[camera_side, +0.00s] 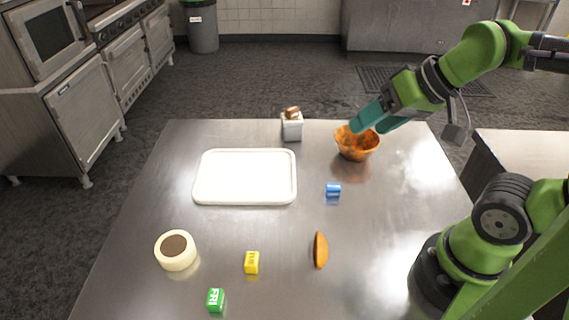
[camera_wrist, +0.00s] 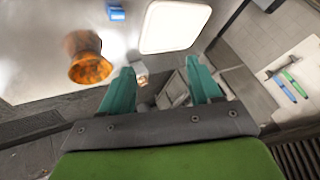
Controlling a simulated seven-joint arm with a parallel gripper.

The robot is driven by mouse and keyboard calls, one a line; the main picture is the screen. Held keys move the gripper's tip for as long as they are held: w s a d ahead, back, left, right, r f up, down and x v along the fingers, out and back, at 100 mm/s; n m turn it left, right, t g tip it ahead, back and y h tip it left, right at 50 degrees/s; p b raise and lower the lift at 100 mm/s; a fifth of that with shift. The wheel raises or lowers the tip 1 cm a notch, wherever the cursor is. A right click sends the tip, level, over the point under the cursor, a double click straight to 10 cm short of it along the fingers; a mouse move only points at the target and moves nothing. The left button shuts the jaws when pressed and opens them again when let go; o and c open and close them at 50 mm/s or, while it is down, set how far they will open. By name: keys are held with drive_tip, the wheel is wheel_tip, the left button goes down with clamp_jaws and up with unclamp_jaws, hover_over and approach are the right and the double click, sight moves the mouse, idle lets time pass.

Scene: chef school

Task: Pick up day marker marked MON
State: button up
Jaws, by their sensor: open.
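Three small day markers lie on the steel table. A green one (camera_side: 215,299) at the front reads FRI. A yellow one (camera_side: 252,262) has lettering too small to read. A blue one (camera_side: 333,189) lies right of the white tray; no lettering is readable on it. It also shows at the top of the wrist view (camera_wrist: 116,11). I cannot tell which is marked MON. My gripper (camera_side: 366,122) is open, with teal fingers at the orange bowl at the back right, well behind the blue marker. Its fingers also show in the wrist view (camera_wrist: 162,78), with nothing held between them.
The orange bowl (camera_side: 358,147) stands close under my gripper. A white tray (camera_side: 245,201) lies left of centre. A white container (camera_side: 292,129) with brown pieces stands behind it. A cream roll-shaped thing (camera_side: 172,260) and an orange-brown curved piece (camera_side: 320,250) are nearer the front.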

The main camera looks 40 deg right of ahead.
drive_tip(key=shift+o, duration=0.5)
drive_tip(key=m+g+h, duration=0.2)
drive_tip(key=m+g, duration=0.3)
drive_tip(key=g, duration=0.2)
hover_over(334, 186)
wheel_tip(334, 186, down, 8)
wheel_tip(334, 186, down, 16)
drive_tip(key=shift+f, duration=0.1)
drive_tip(key=c, duration=1.1)
